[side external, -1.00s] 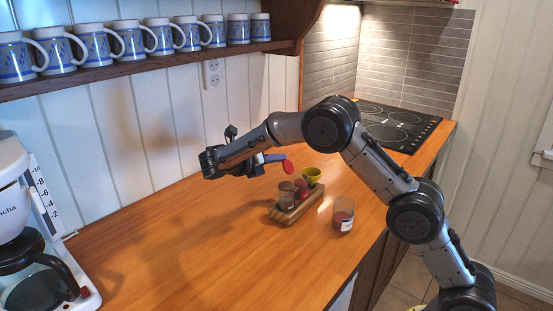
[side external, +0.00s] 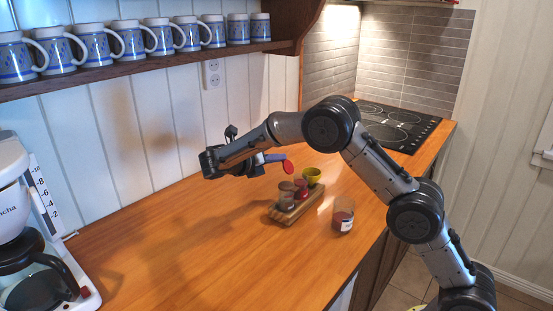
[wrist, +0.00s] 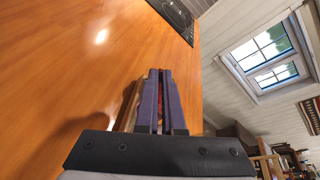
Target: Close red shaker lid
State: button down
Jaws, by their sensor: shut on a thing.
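My gripper (side external: 284,159) reaches in from the left, above the wooden rack (side external: 275,216), with its blue-purple fingers close together. It is shut on the red lid (side external: 288,167), a small disc tilted steeply at the fingertips. In the wrist view the fingers (wrist: 160,75) lie almost parallel with a narrow gap, and they hide most of what they hold. The red shaker (side external: 302,190) stands in the rack, below and slightly right of the red lid. Whether the lid touches the shaker cannot be told.
Brown-toned shakers (side external: 287,197) and a yellow one (side external: 312,176) also stand in the rack. A clear jar with dark red contents (side external: 343,218) stands right of it. A coffee maker (side external: 25,235) is at far left. The counter's left middle is clear.

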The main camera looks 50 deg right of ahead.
jog(key=shift+s, duration=0.1)
jog(key=s+d+f+m+t, duration=0.1)
jog(key=s+f+m+t, duration=0.1)
jog(key=s+m+t, duration=0.3)
jog(key=s+d+f+m+t, duration=0.1)
jog(key=s+f+m+t, duration=0.2)
jog(key=m, duration=1)
jog(key=shift+s+d+t, duration=0.15)
jog(key=shift+s+t, duration=0.9)
jog(key=shift+t, duration=0.25)
jog(key=shift+f, duration=0.1)
jog(key=c, duration=1)
grip_release()
